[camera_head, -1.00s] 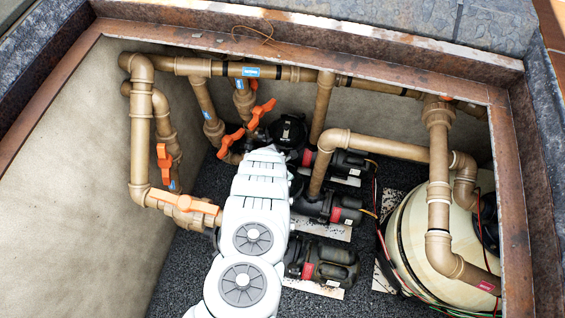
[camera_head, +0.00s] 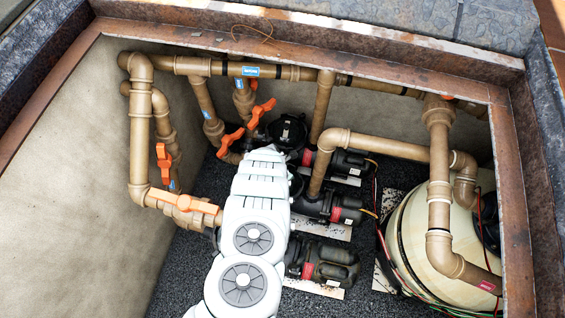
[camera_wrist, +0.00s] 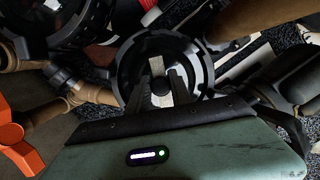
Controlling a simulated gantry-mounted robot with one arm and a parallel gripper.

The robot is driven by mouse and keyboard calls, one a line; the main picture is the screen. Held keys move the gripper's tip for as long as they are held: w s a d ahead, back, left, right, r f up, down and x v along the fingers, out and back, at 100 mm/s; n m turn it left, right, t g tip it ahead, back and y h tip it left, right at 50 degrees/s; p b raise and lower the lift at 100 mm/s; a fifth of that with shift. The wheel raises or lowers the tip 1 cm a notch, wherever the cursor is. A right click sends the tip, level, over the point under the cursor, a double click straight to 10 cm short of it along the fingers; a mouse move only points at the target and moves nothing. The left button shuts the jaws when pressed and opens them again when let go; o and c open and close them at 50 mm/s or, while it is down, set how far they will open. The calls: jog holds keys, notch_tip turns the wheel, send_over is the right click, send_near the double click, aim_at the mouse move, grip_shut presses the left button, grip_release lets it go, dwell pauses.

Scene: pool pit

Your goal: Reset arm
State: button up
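My arm (camera_head: 255,235) reaches down into the pit in the head view and hides my gripper there. In the wrist view my gripper (camera_wrist: 162,86) shows two dark fingers a little apart, with a light patch visible between them. I see nothing held. The fingers are in front of a round dark pump part (camera_wrist: 196,52); whether they touch it I cannot tell.
Brown pipes (camera_head: 328,100) run along the pit's back and left walls, with orange valve handles (camera_head: 164,160). Black pumps (camera_head: 325,262) stand right of my arm. A cream tank (camera_head: 412,240) is at the right. A rusty metal frame (camera_head: 512,210) edges the pit.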

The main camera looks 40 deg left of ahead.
jog(key=o, duration=0.5)
jog(key=shift+r, duration=0.1)
jog(key=shift+r+p, duration=0.5)
jog(key=shift+r, duration=0.15)
jog(key=shift+r, duration=0.15)
jog(key=shift+r+p, duration=0.5)
jog(key=shift+r, duration=0.15)
dwell(0.4)
jog(key=shift+r+p, duration=0.5)
jog(key=shift+r, duration=0.1)
jog(key=shift+r, duration=0.1)
